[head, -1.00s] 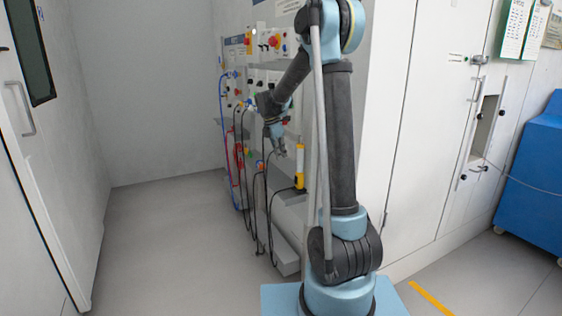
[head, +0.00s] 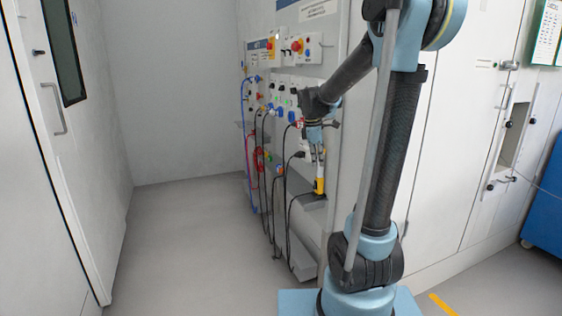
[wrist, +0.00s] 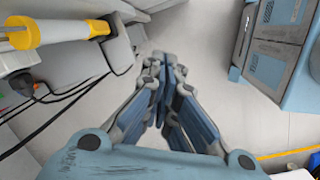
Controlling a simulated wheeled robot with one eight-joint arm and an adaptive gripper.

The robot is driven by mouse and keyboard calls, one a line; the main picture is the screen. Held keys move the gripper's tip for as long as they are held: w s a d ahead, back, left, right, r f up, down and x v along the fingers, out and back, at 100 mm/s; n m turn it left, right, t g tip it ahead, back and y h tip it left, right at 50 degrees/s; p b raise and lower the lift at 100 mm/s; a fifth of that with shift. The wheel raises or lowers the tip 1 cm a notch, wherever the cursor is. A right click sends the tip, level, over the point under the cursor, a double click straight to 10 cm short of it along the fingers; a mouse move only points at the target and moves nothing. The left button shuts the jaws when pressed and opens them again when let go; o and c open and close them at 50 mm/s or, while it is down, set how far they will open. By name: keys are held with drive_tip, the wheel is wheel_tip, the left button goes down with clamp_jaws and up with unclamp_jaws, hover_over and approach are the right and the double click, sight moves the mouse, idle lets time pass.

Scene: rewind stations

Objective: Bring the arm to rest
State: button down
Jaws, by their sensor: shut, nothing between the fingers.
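My gripper (head: 318,156) hangs from my bent arm in front of the panel station, fingers pointing down. In the wrist view my gripper (wrist: 164,66) is shut with its fingertips together and nothing between them. Below the fingertips lies bare grey floor. A yellow and white cylindrical tool (head: 319,184) stands upright on the station just below my gripper in the head view. The same tool (wrist: 58,33) shows at the upper left in the wrist view, apart from the fingers.
The station's panel (head: 283,90) carries knobs, red buttons and plugged cables. Black cables (head: 285,205) hang down its front. A white door with a handle (head: 60,108) stands at the left. Grey floor (head: 190,235) between door and station is clear. A blue cabinet (head: 545,205) stands at the right.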

drive_tip(key=s+d+f+m+y, duration=0.15)
drive_tip(key=s+m, duration=0.25)
drive_tip(key=s, duration=0.5)
drive_tip(key=s+d+f+m+h, duration=0.15)
drive_tip(key=s+m, duration=0.25)
drive_tip(key=s, duration=0.4)
drive_tip(key=s+d+f+m+y, duration=0.1)
drive_tip(key=s+f+m+y, duration=0.1)
drive_tip(key=s+f+m, duration=0.5)
drive_tip(key=s+f, duration=0.1)
drive_tip(key=s, duration=0.4)
drive_tip(key=shift+s+d+m+t, duration=0.3)
drive_tip(key=shift+s+m+t, duration=0.05)
drive_tip(key=shift+m+t, duration=0.05)
drive_tip(key=shift+w+f, duration=0.1)
drive_tip(key=shift+w+f, duration=0.15)
drive_tip(key=shift+w, duration=0.2)
drive_tip(key=shift+s, duration=0.1)
